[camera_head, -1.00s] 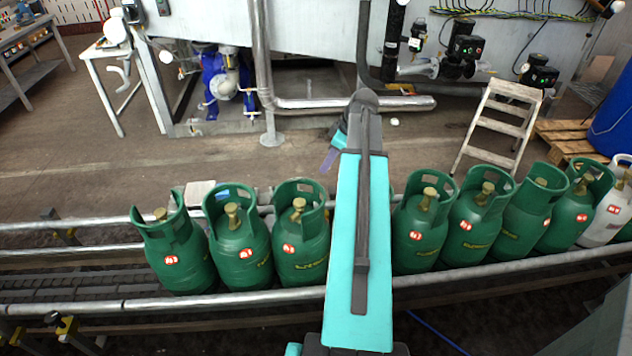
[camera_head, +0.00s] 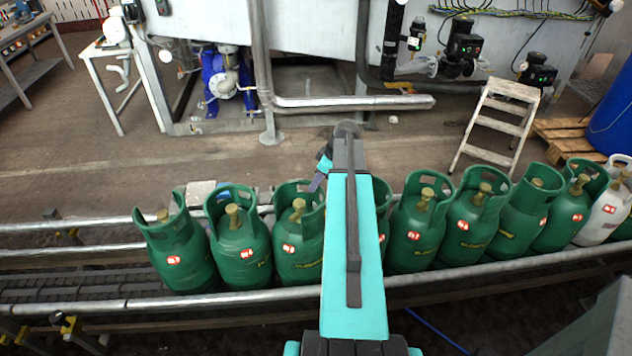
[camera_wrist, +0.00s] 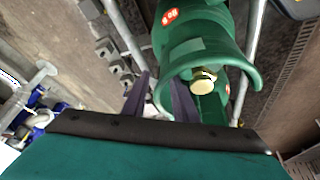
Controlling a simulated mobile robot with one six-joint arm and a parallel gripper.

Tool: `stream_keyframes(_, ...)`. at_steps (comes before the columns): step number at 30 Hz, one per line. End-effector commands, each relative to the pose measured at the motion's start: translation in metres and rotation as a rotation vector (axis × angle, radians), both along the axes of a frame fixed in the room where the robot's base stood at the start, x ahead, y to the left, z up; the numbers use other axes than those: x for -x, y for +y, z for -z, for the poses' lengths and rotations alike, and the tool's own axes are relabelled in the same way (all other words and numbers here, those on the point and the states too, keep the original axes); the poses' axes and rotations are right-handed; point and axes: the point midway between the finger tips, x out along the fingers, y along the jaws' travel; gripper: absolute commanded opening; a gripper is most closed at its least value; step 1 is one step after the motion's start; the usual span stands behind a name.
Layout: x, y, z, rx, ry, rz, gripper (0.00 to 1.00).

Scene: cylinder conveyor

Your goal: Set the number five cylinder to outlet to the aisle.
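A row of green gas cylinders stands upright on the conveyor (camera_head: 60,289) in the head view. Numbers on their red-and-white labels are too small to read. Counting from the left, the fifth is the green cylinder (camera_head: 412,240) just right of my arm; the fourth (camera_head: 383,200) is mostly hidden behind the arm. My gripper (camera_head: 316,184) is near the top of the third cylinder (camera_head: 295,255). In the wrist view, the dark purple fingers of my gripper (camera_wrist: 162,80) are apart, beside the open collar of a green cylinder (camera_wrist: 222,50) with a brass valve. No grip on it shows.
Metal rails (camera_head: 230,303) run along the conveyor. Behind are a step stool (camera_head: 497,125), a wooden pallet (camera_head: 565,140) and a blue drum (camera_head: 612,115). The floor behind the conveyor is mostly clear.

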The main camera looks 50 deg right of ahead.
Motion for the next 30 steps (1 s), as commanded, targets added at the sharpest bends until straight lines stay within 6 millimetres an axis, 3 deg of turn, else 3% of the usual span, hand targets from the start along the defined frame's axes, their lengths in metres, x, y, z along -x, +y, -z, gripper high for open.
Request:
stream_keyframes(7, -0.007, 0.003, 0.015, 0.0, 0.0, -0.001, 0.26)
stream_keyframes(19, -0.008, 0.004, 0.019, 0.0, 0.0, -0.001, 0.26)
stream_keyframes(24, -0.008, 0.004, 0.019, 0.002, -0.001, -0.001, 0.0)
stream_keyframes(29, -0.008, 0.002, 0.019, 0.004, 0.0, -0.001, 0.0)
stream_keyframes(30, -0.01, -0.012, 0.019, 0.005, 0.0, 0.0, 0.0)
